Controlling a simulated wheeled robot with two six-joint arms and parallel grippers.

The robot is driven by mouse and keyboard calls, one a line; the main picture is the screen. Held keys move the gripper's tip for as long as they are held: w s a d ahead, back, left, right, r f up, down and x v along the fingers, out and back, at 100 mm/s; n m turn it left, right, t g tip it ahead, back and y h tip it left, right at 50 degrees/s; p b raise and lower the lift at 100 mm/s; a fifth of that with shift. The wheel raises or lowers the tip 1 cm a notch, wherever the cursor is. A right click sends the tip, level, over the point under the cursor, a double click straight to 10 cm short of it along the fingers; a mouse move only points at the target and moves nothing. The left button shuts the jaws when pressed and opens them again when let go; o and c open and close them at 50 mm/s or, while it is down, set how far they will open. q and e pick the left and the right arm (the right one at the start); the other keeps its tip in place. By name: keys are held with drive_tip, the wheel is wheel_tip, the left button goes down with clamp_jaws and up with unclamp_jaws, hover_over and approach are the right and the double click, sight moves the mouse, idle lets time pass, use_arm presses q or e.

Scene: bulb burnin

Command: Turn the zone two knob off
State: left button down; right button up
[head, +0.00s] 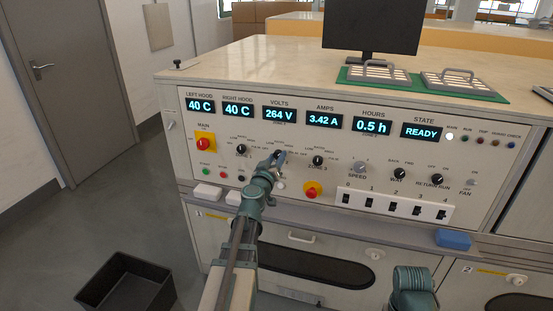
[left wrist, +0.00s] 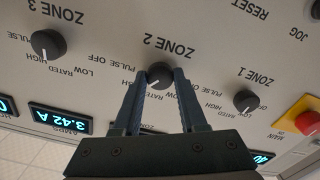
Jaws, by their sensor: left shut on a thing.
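The zone two knob (left wrist: 160,75) is a round black knob with a white pointer mark, under the ZONE 2 label in the upside-down left wrist view. Its mark points to the lower left there, toward the RATED and HIGH side; the exact setting is hard to tell. My left gripper (left wrist: 156,82) is shut on this knob, one finger on each side. In the head view my left gripper (head: 279,156) reaches the panel and largely covers the knob. The OFF label is on the knob's right in the wrist view. My right gripper is not in view.
The zone one knob (left wrist: 246,101) and zone three knob (left wrist: 48,43) flank the gripper. A switch strip (head: 394,204) and blue block (head: 453,239) are at right. A black bin (head: 126,285) stands on the floor.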

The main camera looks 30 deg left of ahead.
use_arm(q)
drive_tip(key=n, duration=1.1)
drive_tip(key=shift+n, duration=0.3)
drive_tip(key=n, duration=1.1)
drive_tip(key=shift+s+n, duration=0.1)
drive_tip(key=shift+n, duration=0.3)
drive_tip(key=shift+c, duration=2.2)
unclamp_jaws()
